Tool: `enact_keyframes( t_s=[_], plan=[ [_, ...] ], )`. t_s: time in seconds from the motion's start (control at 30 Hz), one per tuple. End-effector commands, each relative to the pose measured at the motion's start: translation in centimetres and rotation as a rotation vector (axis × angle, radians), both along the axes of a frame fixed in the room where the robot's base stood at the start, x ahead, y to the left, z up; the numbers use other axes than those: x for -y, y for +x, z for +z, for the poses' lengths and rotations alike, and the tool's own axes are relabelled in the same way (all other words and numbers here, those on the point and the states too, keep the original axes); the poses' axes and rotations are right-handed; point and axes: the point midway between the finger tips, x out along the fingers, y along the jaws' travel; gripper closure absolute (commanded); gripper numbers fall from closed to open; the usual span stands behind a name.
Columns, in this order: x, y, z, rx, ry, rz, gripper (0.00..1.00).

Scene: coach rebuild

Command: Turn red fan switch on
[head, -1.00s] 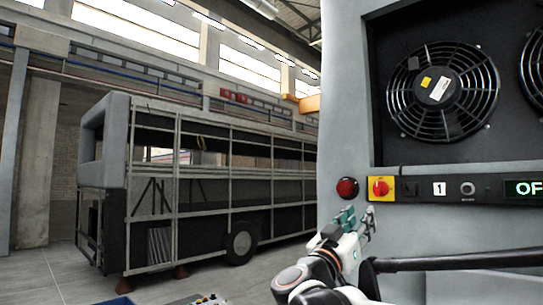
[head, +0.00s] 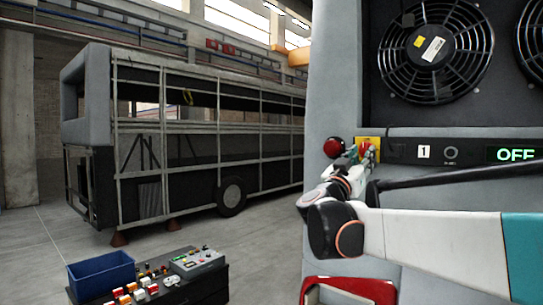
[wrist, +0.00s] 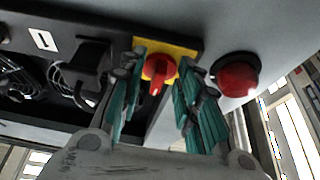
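The red fan switch (wrist: 157,72) is a rotary knob on a yellow plate (wrist: 183,51), set in a dark panel strip. In the head view my gripper (head: 366,159) covers the knob, and only part of the yellow plate (head: 369,140) shows. In the wrist view my gripper (wrist: 160,66) is open, with one teal finger on each side of the knob. I cannot tell whether the fingers touch it. The knob's grip bar points roughly down in the wrist view. The panel display (head: 515,154) reads OFF in green.
A red dome (head: 334,147) sits left of the switch; it also shows in the wrist view (wrist: 235,75), close to one finger. A dark bar (head: 440,177) runs below the panel. A black fan (head: 436,50) is above. A blue bin (head: 100,277) and control box (head: 198,262) stand lower left.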

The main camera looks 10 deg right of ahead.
Motion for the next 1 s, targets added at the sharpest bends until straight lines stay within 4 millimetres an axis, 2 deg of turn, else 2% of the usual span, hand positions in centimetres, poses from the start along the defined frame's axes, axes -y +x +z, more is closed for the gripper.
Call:
enact_keyframes(
  t_s=[0.1, 0.23, 0.67, 1.0],
  plan=[
    [0.01, 0.11, -0.03, 0.0, 0.0, 0.0, 0.71],
    [0.0, 0.1, -0.03, 0.0, 0.0, 0.0, 1.0],
    [-0.09, 0.18, -0.08, 0.026, 0.02, -0.001, 1.0],
    [-0.38, 0.58, -0.08, 0.192, 0.15, 0.0, 1.0]
  ],
)
